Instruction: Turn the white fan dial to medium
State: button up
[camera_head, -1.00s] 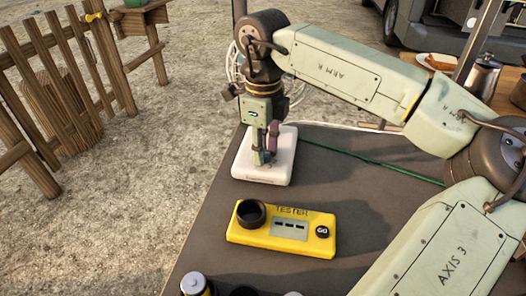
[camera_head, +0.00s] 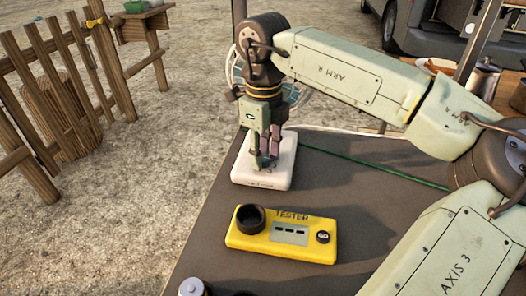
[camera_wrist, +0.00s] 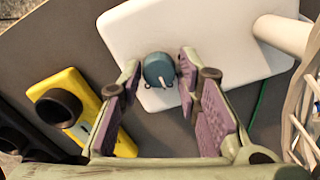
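The white fan's base (camera_head: 250,172) stands on the dark table, and its post (camera_wrist: 284,35) shows at the right of the wrist view. The round teal dial (camera_wrist: 157,66) is on the base's top, with a small white pointer mark on its lower side in that view. My gripper (camera_head: 262,163) points down over the base. In the head view the gripper hides the dial. Any setting marks are not readable.
A yellow tester (camera_head: 255,243) with a black ring and a GO button lies in front of the base. A battery-like cylinder (camera_head: 192,288) is at the front edge. A green cable (camera_head: 385,176) crosses the table. The fan's wire cage (camera_head: 297,95) is close behind my wrist.

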jog(key=shift+o, duration=1.4)
jog(key=shift+r, duration=0.1)
notch_tip(320, 180, up, 12)
jog(key=shift+s, duration=0.1)
